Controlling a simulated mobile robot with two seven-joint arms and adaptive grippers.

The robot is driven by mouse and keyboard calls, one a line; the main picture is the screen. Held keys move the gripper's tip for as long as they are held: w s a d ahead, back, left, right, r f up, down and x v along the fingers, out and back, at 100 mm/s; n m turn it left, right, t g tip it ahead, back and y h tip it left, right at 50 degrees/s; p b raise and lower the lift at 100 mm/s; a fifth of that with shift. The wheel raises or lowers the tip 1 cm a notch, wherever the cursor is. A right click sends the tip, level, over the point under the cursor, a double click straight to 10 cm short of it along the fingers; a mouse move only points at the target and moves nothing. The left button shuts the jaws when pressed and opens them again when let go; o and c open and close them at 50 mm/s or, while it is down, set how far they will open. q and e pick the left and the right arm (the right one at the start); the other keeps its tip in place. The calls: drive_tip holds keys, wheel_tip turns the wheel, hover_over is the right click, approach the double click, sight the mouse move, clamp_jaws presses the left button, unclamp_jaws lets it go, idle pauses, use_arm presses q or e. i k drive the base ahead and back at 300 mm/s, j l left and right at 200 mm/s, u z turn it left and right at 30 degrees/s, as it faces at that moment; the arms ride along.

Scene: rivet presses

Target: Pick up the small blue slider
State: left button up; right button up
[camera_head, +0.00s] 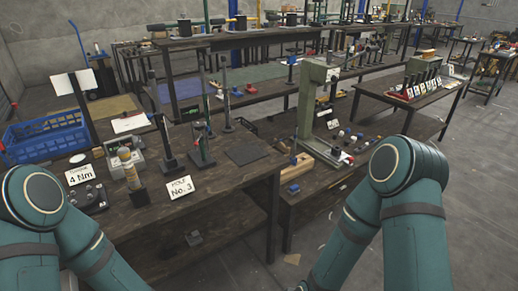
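A small blue piece (293,188) lies on the lower table at the front, beside a wooden block and the green press. My two teal arms reach in from the left and right lower edges. Neither gripper shows; both are outside the picture.
A green press (312,100) stands on the right table. The left table holds a blue crate (46,136), a "Hole No. 3" card (180,188), a "4 Nm" card (80,175) and several upright black tools. Bare floor (450,130) lies at the right.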

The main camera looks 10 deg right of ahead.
sight(294, 162)
drive_tip(key=i+l+u, duration=0.4)
drive_tip(key=l, duration=0.15)
drive_tip(key=l+u, duration=0.2)
drive_tip(key=i+l, duration=0.1)
drive_tip(key=l, duration=0.25)
drive_tip(key=i+l+u, duration=0.15)
drive_tip(key=l, duration=0.6)
drive_tip(key=i+l, duration=0.15)
drive_tip(key=l, duration=0.3)
drive_tip(key=i+l, duration=0.1)
drive_tip(key=l, duration=0.35)
drive_tip(key=i+l+u, duration=0.1)
drive_tip(key=l, duration=0.35)
drive_tip(key=i+l, duration=0.15)
drive_tip(key=l, duration=0.35)
drive_tip(key=i+l, duration=0.15)
drive_tip(key=l, duration=0.3)
